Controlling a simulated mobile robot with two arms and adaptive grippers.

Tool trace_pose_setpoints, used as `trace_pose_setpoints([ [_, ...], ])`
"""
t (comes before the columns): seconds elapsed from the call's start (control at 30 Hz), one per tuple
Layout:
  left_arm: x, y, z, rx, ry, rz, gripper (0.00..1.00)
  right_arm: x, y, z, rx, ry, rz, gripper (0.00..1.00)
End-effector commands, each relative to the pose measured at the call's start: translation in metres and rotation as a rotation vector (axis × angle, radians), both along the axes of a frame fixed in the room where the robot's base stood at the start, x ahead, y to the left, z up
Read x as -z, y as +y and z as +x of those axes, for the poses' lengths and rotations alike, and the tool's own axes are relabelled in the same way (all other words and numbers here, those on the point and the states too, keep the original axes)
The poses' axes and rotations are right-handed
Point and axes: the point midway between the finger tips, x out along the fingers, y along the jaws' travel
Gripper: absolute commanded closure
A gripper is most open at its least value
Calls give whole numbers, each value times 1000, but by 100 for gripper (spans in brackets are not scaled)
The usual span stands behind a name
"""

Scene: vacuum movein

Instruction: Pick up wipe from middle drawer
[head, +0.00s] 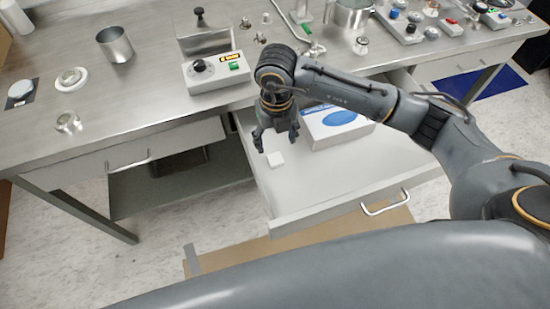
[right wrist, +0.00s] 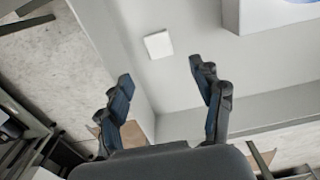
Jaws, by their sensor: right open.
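The wipe is a small white square (head: 275,160) lying on the floor of the open middle drawer (head: 330,195), near the drawer's left wall. It also shows in the right wrist view (right wrist: 158,45), beyond and between the fingertips. My right gripper (head: 276,143) hangs over the left part of the drawer, pointing down, just above the wipe in the head view. Its fingers are spread and empty in the right wrist view (right wrist: 160,80), apart from the wipe. My left gripper is not in view.
A white and blue box (head: 335,124) lies in the drawer to the right of the wipe. The drawer front with its handle (head: 385,204) stands pulled out. The metal table (head: 150,95) above carries a control box (head: 217,73), a metal cup (head: 115,45) and several small parts.

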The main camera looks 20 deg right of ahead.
Motion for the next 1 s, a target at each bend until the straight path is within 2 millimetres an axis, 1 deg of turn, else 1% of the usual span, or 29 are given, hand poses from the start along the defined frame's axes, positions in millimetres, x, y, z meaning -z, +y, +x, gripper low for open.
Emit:
trace_pose_setpoints([
  [0.03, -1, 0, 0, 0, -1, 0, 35, 9, 0, -1, 0, 4, -1, 34],
  [0.1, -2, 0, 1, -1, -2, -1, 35, 20, 0, -1, 0, 3, 1, 34],
  [0.2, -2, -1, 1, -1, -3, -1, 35, 30, 0, 0, -1, 0, 1, 34],
  [0.37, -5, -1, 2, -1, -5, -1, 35, 40, 0, -2, -1, 3, 0, 34],
  [0.53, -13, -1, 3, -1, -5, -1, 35, 64, -1, -8, -1, 4, -1, 34],
  [0.63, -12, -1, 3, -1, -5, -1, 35, 78, 0, -7, 0, 2, 0, 34],
  [0.77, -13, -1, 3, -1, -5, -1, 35, 86, 0, -7, -2, 0, 1, 34],
  [0.97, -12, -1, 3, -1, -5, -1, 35, 86, 0, -6, -2, -1, 1, 34],
  [1.0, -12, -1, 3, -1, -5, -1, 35, 86, 0, -6, -2, -1, 1, 42],
])
